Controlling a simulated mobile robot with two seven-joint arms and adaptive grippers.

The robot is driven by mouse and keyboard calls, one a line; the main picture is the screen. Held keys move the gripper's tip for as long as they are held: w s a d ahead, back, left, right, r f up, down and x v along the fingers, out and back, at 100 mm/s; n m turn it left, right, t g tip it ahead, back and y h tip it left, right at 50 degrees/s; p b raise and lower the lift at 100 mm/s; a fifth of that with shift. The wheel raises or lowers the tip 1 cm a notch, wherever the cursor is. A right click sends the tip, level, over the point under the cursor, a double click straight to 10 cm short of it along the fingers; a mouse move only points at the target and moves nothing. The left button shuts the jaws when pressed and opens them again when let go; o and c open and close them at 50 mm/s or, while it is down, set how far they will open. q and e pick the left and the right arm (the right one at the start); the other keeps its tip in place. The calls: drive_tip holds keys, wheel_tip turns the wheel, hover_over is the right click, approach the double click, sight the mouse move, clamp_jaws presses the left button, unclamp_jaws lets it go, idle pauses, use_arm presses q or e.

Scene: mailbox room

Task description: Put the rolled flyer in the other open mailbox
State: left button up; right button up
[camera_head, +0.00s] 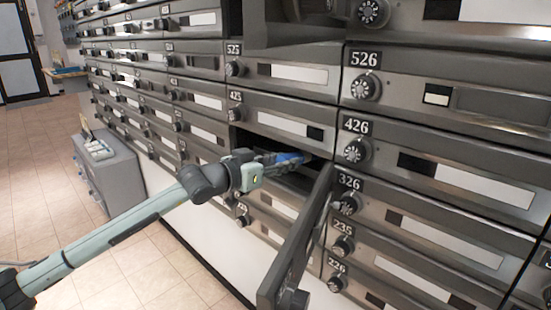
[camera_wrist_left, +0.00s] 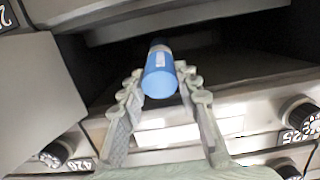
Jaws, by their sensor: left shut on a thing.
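The rolled flyer (camera_head: 291,158) is a blue roll, held by my left gripper (camera_head: 272,160) at the mouth of an open mailbox (camera_head: 316,171) below number 425. In the left wrist view the flyer (camera_wrist_left: 159,78) sits between the two fingers of the left gripper (camera_wrist_left: 160,80), its round end facing the camera and its far end pointing at a dark opening. How deep it reaches is unclear. The open mailbox's door (camera_head: 296,240) hangs out toward me on the right. Another open compartment (camera_head: 292,32) shows higher up, above 525. My right gripper is out of view.
Closed mailboxes with round dials, such as 426 (camera_head: 440,175) and 526 (camera_head: 450,95), surround the opening. A grey cabinet (camera_head: 108,170) stands on the tiled floor at the left. The floor in front (camera_head: 130,275) is clear.

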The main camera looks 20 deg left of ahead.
use_arm(q)
drive_tip(key=x, duration=0.1)
drive_tip(key=p+x, duration=0.1)
drive_tip(key=shift+w+d+r, duration=0.15)
drive_tip(key=shift+w+r, duration=0.1)
drive_tip(key=shift+w+d+f+b, duration=0.1)
drive_tip(key=shift+w+f+b, duration=0.25)
drive_tip(key=shift+w+b, duration=0.15)
drive_tip(key=shift+w+d+b, duration=0.15)
drive_tip(key=shift+w+b, duration=0.15)
drive_tip(key=shift+w, duration=0.05)
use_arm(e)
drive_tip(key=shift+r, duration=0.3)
use_arm(q)
drive_tip(key=o, duration=1.2)
drive_tip(key=shift+f, duration=0.1)
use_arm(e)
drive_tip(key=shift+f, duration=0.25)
use_arm(q)
drive_tip(key=shift+b, duration=0.6)
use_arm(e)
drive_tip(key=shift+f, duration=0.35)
